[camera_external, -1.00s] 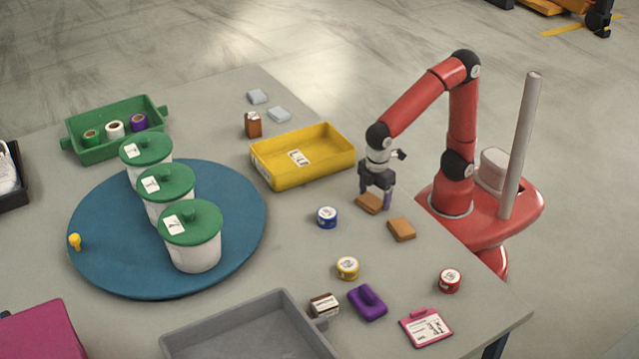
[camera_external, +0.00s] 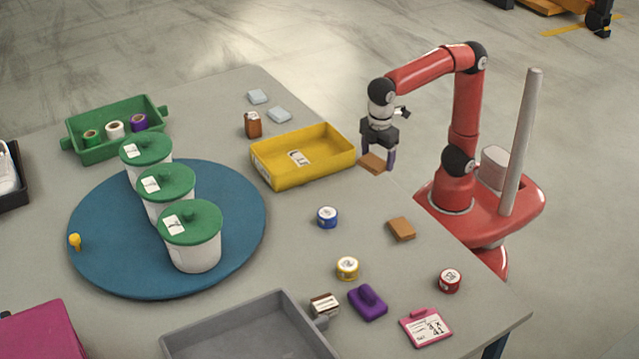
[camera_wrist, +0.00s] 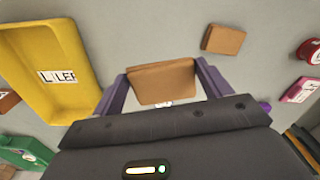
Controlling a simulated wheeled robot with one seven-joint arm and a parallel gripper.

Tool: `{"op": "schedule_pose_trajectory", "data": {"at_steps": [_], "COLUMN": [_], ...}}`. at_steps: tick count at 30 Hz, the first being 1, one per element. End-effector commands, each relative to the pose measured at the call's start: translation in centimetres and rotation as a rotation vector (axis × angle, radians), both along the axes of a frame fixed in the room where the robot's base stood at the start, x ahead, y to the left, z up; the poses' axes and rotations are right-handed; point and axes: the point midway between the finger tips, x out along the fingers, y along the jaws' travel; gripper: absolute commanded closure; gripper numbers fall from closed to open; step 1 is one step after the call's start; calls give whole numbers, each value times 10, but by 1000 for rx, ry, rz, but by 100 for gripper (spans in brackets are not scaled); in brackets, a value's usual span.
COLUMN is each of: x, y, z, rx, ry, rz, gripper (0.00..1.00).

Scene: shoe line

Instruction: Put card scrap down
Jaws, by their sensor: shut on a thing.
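My gripper (camera_external: 377,160) is shut on a brown card scrap (camera_external: 373,163) and holds it above the table, just right of the yellow tray (camera_external: 322,173). In the wrist view the held card scrap (camera_wrist: 161,82) sits between the two purple fingers. A second brown card scrap (camera_external: 401,229) lies flat on the table to the right and nearer the camera; it also shows in the wrist view (camera_wrist: 223,39). The yellow tray has a white label on its inside floor and looks empty.
A blue tin (camera_external: 327,217), yellow tin (camera_external: 347,268), red tin (camera_external: 449,281) and purple object (camera_external: 367,302) stand on the table. A blue turntable (camera_external: 100,265) bears three green-lidded tubs. A grey tray (camera_external: 250,330) is at the front. Table around the loose scrap is clear.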

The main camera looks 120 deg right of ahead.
Motion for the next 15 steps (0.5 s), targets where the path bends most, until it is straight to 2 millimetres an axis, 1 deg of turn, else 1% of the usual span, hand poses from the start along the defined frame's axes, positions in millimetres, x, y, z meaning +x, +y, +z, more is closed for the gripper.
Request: {"op": "schedule_pose_trajectory", "data": {"at_steps": [1, 3, 6, 10, 13, 15], "x": [1, 1, 0, 0, 1, 5], "y": [0, 0, 0, 0, -1, -7], "z": [15, 28, 43, 53, 57, 58], "rx": [0, 1, 0, 0, 0, -2], "ry": [-4, -3, -1, 0, 1, 2], "rz": [0, 0, 0, 0, -2, -7], "gripper": [45, 45, 45, 45, 45, 45]}}
